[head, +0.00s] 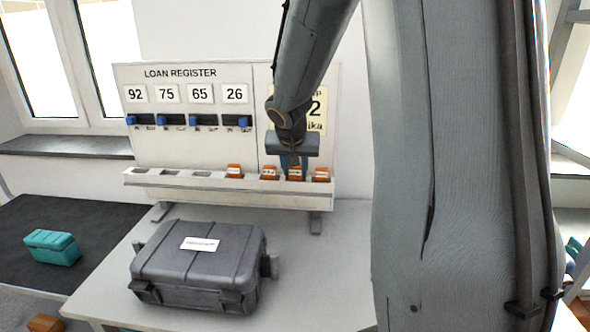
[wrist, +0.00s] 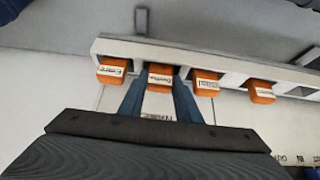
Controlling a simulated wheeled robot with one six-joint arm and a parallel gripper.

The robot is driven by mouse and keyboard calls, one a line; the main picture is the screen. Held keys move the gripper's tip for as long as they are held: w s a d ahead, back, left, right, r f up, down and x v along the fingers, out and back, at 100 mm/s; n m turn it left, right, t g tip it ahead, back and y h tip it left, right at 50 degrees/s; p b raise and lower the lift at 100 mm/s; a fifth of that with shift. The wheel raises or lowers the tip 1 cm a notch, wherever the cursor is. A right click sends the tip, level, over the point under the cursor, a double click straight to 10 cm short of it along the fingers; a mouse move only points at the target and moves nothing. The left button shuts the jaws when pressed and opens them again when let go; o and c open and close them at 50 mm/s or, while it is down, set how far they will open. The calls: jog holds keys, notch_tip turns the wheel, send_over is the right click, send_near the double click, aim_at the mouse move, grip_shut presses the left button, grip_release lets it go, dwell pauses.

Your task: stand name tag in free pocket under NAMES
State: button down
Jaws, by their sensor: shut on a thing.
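My gripper (head: 295,168) is shut on an orange name tag (head: 296,174) at the right part of the board's white ledge (head: 200,187). In the wrist view my fingers (wrist: 160,90) are on both sides of this tag (wrist: 160,76), which has a white label. It appears to stand in a pocket in line with its neighbours; its lower end is hidden. One orange tag (head: 321,174) stands to its right and another (head: 270,173) to its left. A fourth (head: 234,171) stands farther left. In the wrist view, partly hidden upside-down lettering (wrist: 157,116) shows between my fingers.
The board (head: 200,120) reads LOAN REGISTER, with several numbers and blue pieces (head: 168,121) below them. Ledge pockets at the left (head: 172,172) look empty. A grey case (head: 200,262) lies on the table (head: 320,280) in front. A teal box (head: 51,247) is at far left.

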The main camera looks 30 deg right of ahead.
jog(key=shift+f, duration=0.1)
jog(key=c, duration=1.3)
grip_release()
jog(key=shift+r, duration=0.25)
jog(key=b+v, duration=0.2)
jog(key=v, duration=1)
jog(key=s+a+f+n+g+y, duration=0.1)
jog(key=s+a+f+n+g, duration=0.1)
jog(key=s+a+f, duration=0.5)
jog(key=s+a+f+n+g+y, duration=0.2)
jog(key=s+a+f+n, duration=0.2)
jog(key=s+f, duration=0.6)
notch_tip(320, 180, down, 4)
jog(key=a, duration=0.2)
jog(key=shift+s+a+n+g+y, duration=0.2)
jog(key=shift+a+n+g+y, duration=0.1)
jog(key=shift+a+n, duration=0.1)
